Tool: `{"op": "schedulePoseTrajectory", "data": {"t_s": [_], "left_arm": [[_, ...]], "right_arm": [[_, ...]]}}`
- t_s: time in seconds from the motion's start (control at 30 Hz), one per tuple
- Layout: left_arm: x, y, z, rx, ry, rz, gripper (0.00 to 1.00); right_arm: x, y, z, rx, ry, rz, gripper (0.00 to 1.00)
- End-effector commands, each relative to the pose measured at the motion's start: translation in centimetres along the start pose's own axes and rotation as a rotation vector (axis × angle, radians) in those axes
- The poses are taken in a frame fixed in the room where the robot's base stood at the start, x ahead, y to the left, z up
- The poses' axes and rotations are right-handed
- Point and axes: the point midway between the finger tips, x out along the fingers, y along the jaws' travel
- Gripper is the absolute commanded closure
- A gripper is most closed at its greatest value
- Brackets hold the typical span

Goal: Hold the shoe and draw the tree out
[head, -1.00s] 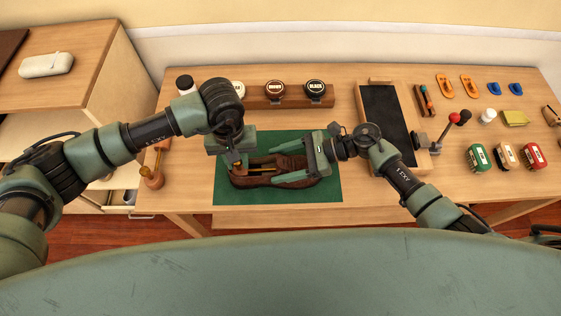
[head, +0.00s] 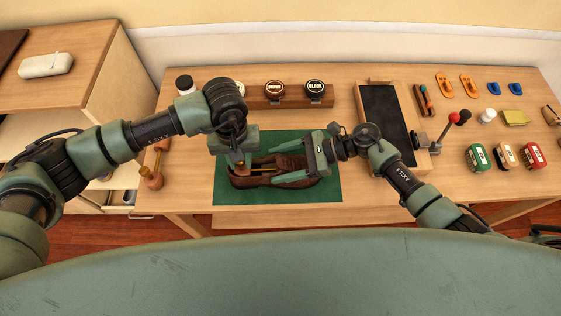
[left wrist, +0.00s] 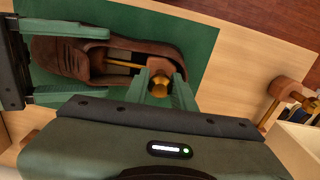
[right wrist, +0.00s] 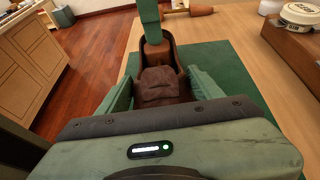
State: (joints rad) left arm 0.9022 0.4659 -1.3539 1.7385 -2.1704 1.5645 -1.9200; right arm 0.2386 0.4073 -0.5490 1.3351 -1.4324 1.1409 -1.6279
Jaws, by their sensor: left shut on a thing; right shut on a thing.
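A brown leather shoe (head: 262,180) lies on a green mat (head: 329,194), its toe to the right in the head view. The shoe tree shows in its opening, with a brass rod and a round brass knob (left wrist: 160,86) at the heel end. My left gripper (head: 240,168) is shut on the knob, its fingers on either side of it, above the heel. My right gripper (head: 284,171) is shut on the shoe's front part, one finger along each side, also seen in the right wrist view (right wrist: 161,92). The tree's front part is mostly hidden inside the shoe.
A wooden rack with round polish tins (head: 315,88) stands behind the mat. A dark tray (head: 384,115) lies to the right, with several brushes and boxes (head: 479,157) beyond. A wooden-handled tool (head: 151,177) is at the table's left edge, near my left arm.

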Motion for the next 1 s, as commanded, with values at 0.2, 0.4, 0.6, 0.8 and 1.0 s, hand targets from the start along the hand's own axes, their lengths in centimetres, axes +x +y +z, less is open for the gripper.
{"op": "schedulePoseTrajectory", "data": {"t_s": [0.2,0.4,0.6,0.8,1.0], "left_arm": [[-0.1,0.6,0.2,0.007,-0.001,0.014,1.00],[-0.1,0.6,0.2,0.008,-0.001,0.015,1.00],[-0.5,0.6,0.1,0.007,0.000,0.015,1.00],[-0.9,0.6,0.1,0.007,0.000,0.015,1.00],[-1.3,0.5,0.1,0.006,0.000,0.014,1.00]], "right_arm": [[0.4,0.2,0.2,-0.002,-0.006,0.007,0.95],[0.4,0.3,0.2,-0.001,-0.007,0.007,0.95],[0.4,0.3,0.2,-0.001,-0.007,0.008,0.95],[0.4,0.3,0.2,-0.001,-0.008,0.009,0.95],[0.4,0.3,0.2,0.000,-0.008,0.009,0.95]]}}
